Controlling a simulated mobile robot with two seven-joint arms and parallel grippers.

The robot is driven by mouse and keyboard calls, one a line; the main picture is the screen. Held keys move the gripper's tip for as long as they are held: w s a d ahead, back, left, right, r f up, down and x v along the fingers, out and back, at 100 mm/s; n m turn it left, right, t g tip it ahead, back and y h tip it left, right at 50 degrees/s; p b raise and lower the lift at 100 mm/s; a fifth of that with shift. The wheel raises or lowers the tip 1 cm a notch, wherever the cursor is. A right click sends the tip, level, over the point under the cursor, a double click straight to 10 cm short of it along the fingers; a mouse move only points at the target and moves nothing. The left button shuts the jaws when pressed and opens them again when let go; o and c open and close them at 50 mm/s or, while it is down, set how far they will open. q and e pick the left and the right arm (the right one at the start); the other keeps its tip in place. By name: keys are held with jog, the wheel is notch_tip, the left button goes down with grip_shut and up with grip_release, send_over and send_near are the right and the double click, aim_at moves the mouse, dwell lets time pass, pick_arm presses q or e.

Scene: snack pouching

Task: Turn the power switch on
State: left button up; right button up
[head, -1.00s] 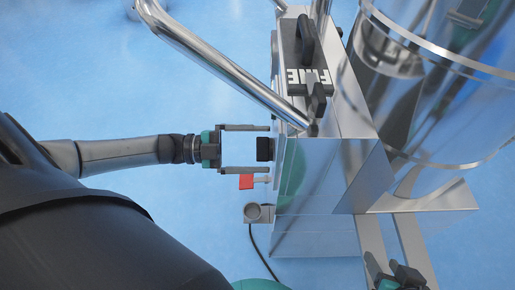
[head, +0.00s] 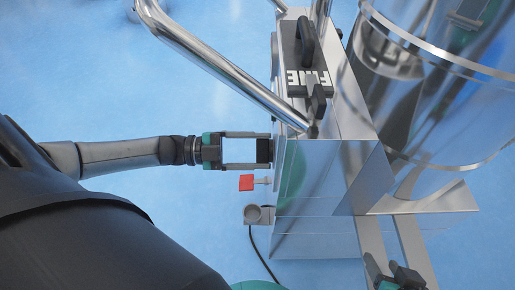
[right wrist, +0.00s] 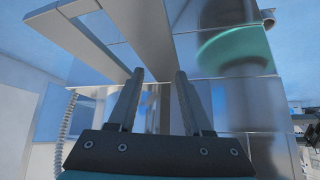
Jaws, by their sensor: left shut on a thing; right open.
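A black knob (head: 263,150) sticks out from the left side of the steel machine (head: 330,165). It looks like the power switch; its on or off marking cannot be read. My left gripper (head: 263,150) is shut on this knob, one finger on each side, its tips close to the machine's side. A red tab (head: 246,183) on a short stem sits just below the lower finger, apart from it. My right gripper (right wrist: 160,76) is open and empty in the right wrist view, with steel legs and panels beyond it. It also shows at the bottom right of the head view (head: 395,279).
A bent steel pipe (head: 225,65) slants above my left gripper. A grey round fitting (head: 258,214) with a black cable sits below the red tab. A large steel drum (head: 440,90) stands at the right.

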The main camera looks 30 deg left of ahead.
pick_arm(q)
jog(key=shift+c, duration=0.9)
